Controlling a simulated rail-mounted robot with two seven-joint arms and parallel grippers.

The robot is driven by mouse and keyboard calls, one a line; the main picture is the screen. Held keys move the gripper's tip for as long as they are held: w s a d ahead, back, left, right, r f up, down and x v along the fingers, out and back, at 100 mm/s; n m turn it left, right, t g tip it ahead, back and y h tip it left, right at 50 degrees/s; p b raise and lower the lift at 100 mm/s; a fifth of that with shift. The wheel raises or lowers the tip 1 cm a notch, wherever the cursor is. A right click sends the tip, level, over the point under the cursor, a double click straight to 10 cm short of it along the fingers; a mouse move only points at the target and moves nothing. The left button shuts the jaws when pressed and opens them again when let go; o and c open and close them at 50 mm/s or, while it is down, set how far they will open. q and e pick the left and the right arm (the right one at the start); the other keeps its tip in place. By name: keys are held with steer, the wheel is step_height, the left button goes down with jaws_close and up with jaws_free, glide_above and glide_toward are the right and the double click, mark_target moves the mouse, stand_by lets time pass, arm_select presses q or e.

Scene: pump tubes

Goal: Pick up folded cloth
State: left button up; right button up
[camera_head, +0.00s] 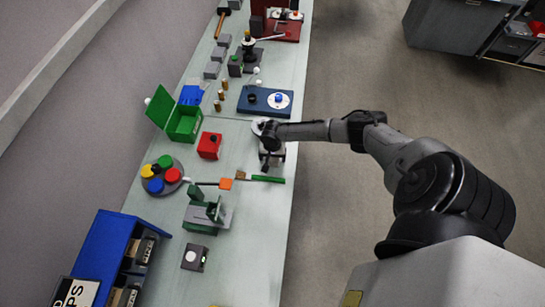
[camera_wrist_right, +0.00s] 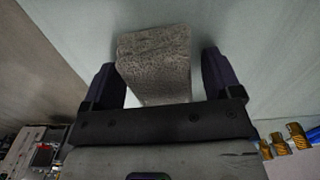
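A grey, speckled block-shaped thing, which looks like the folded cloth (camera_wrist_right: 158,62), shows in the right wrist view. It lies on the pale bench top between the fingers of my right gripper (camera_wrist_right: 160,82). The fingers are spread, with a clear gap on the cloth's right side and a narrower one on its left. In the head view my right gripper (camera_head: 267,163) is low over the bench near its right edge. I cannot make out the cloth there, as the gripper and wrist cover that spot. My left gripper is not in view.
A red box (camera_head: 209,145) and a green open box (camera_head: 184,123) stand left of the right gripper. A dark blue board (camera_head: 262,108) lies beyond it. Floor is right of the bench.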

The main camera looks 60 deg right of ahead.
steer(key=c, duration=0.8)
steer(key=shift+r, duration=0.15)
steer(key=shift+r, duration=0.25)
step_height(320, 180, up, 4)
steer(key=shift+s+f, duration=0.1)
steer(key=shift+s, duration=0.05)
steer(key=shift+s+a+r+p, duration=0.1)
steer(key=shift+s+r+p, duration=0.2)
steer(key=shift+s+r, duration=1.2)
steer(key=shift+s+a+r+p, duration=0.1)
steer(key=shift+s+r+p, duration=0.4)
steer(key=shift+s, duration=1.8)
steer(key=shift+s+r+p, duration=0.1)
steer(key=shift+s+r, duration=1.15)
steer(key=shift+s, duration=0.65)
